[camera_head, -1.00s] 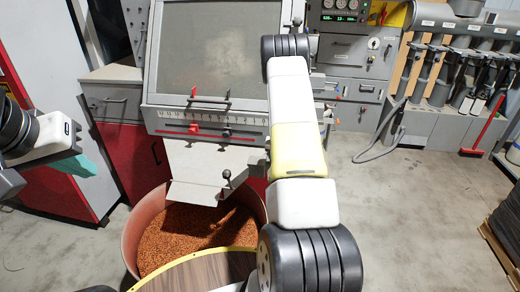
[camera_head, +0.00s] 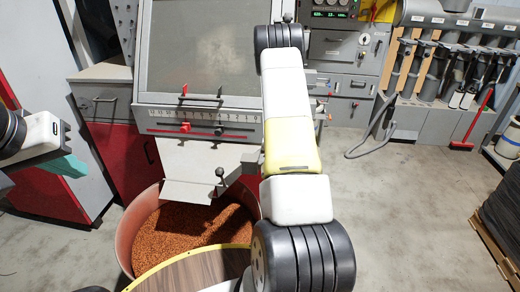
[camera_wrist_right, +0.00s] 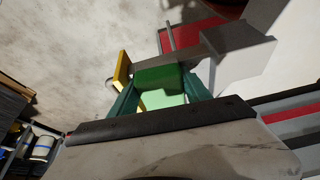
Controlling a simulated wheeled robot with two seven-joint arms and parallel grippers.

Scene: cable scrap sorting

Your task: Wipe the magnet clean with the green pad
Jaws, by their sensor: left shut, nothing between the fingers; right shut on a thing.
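The green pad (camera_wrist_right: 162,98) is held between the teal fingers of my right gripper (camera_wrist_right: 160,86) in the right wrist view. A grey bar (camera_wrist_right: 180,55) lies just beyond the pad, with a yellow plate (camera_wrist_right: 122,70) at its left end and a grey block (camera_wrist_right: 245,38) to its right. I cannot tell for sure whether this bar is the magnet, or whether the pad touches it. In the head view my right arm reaches up the middle, and its gripper is hidden. My left gripper (camera_head: 66,167) is shut and empty at the left edge.
A grey machine with a sloped screen (camera_head: 200,50) stands ahead. Below its chute (camera_head: 205,165) is a red tub (camera_head: 125,240) of copper-coloured granules. A tool rack (camera_head: 440,60) is at the back right, with a pallet (camera_head: 490,245) at the right edge. The floor (camera_head: 410,200) between is clear.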

